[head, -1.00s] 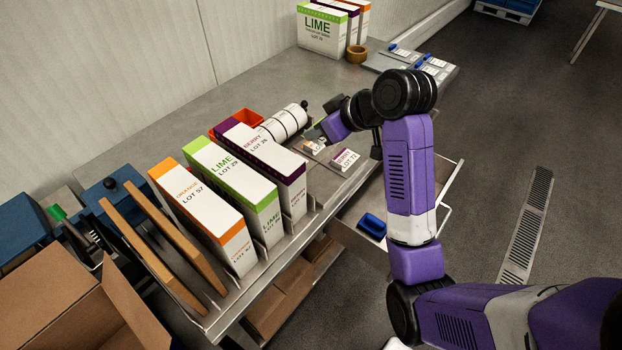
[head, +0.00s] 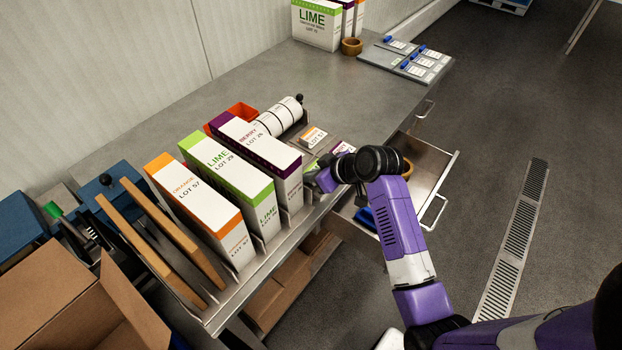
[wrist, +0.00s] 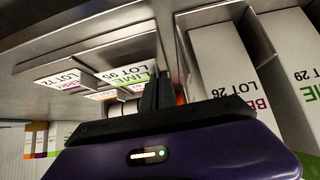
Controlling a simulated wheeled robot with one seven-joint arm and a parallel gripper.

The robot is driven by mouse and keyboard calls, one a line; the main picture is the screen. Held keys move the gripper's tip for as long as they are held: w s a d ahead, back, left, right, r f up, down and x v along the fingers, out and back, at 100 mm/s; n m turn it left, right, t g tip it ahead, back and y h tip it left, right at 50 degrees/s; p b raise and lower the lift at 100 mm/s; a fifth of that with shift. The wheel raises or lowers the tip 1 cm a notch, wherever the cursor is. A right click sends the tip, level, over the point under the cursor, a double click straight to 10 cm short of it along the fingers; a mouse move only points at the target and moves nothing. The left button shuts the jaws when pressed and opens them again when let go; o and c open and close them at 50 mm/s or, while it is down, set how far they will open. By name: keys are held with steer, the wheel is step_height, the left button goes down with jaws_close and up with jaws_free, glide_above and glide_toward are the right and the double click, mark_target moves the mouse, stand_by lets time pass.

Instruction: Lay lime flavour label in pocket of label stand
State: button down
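The lime flavour label (wrist: 128,74), white with a green LIME end and LOT 95, is right at the fingertips of my gripper (wrist: 153,92). The fingers look close together and seem shut on its edge, though the contact is partly hidden. In the head view the lime label (head: 311,167) shows just left of my gripper (head: 322,180), low by the bench front. The label stand is mostly hidden by my arm. An orange label (head: 313,136) lies just behind, and a berry label (head: 345,147) to its right. The berry label also shows in the wrist view (wrist: 62,81).
Tall orange (head: 193,190), lime (head: 228,170) and berry (head: 256,146) cartons stand close on the left. White rolls (head: 278,117) are behind. An open drawer (head: 436,178) juts out at right, with a blue item (head: 366,217). The bench behind the labels is clear.

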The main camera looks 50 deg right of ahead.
steer(key=shift+f, duration=0.75)
steer(key=shift+f, duration=0.15)
steer(key=c, duration=1.7)
jaws_free()
